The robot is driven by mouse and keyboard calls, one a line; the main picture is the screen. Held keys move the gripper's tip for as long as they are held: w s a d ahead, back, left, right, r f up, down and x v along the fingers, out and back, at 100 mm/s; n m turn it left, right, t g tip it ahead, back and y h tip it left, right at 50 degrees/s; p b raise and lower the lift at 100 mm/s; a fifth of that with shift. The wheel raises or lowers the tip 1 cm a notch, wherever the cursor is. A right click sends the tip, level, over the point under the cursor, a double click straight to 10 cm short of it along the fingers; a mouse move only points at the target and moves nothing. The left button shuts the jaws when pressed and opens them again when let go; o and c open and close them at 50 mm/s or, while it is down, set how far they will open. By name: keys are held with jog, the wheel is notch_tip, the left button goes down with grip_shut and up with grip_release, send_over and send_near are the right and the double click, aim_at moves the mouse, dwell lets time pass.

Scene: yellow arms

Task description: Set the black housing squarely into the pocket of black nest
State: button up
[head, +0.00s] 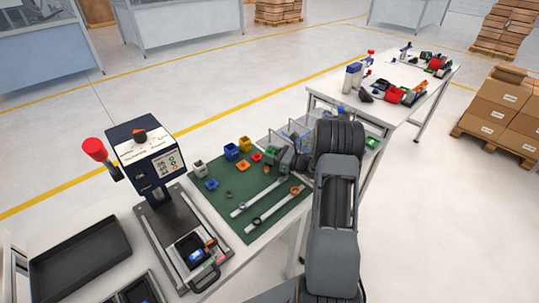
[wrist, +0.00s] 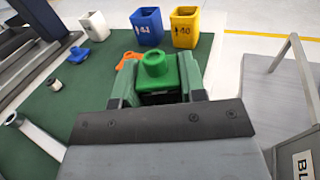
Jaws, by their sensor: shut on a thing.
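My gripper (wrist: 158,88) is shut on a green part (wrist: 155,68) with a round, hollow knob on a square body; a dark area shows just below it, and I cannot tell if it belongs to the part. In the head view my gripper (head: 279,158) is over the right side of the green mat. No black housing can be made out for certain. A black nest-like block (head: 178,250) with a dark pocket sits on the press slide in the head view, with blue and orange pieces at its right side. The inside of its pocket is too small to read.
A press (head: 147,165) with a red knob stands left of the green mat (head: 225,208). White (head: 200,168), blue (head: 231,152) and yellow (head: 246,144) cups stand at the mat's back. Two pale rails carry rings. A black tray (head: 80,258) lies at far left.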

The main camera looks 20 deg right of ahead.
jog(key=shift+f, duration=0.15)
jog(key=o, duration=0.9)
